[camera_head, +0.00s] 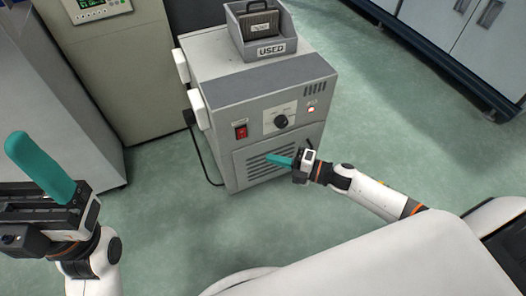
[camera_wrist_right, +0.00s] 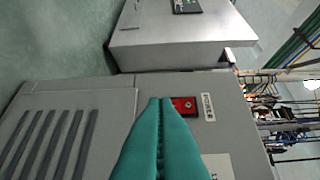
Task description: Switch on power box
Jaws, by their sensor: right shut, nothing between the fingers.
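The power box (camera_head: 240,88) is a grey cabinet standing on the floor. Its front has a red rocker switch (camera_head: 241,132), a black knob (camera_head: 281,121) and a small light (camera_head: 311,110) that looks lit. My right gripper (camera_head: 270,157) is shut and empty in front of the box, below and right of the switch in the head view. In the right wrist view its teal fingertips (camera_wrist_right: 160,101) appear just left of the red switch (camera_wrist_right: 184,105); contact cannot be told. My left gripper (camera_head: 35,160) is at the left edge, away from the box, showing one teal finger.
A grey bin labelled USED (camera_head: 270,48) sits on top of the box, holding a dark item (camera_head: 258,22). A beige cabinet (camera_head: 115,70) stands behind to the left. A black cable (camera_head: 200,155) runs down the box's left side. The green floor to the right is clear.

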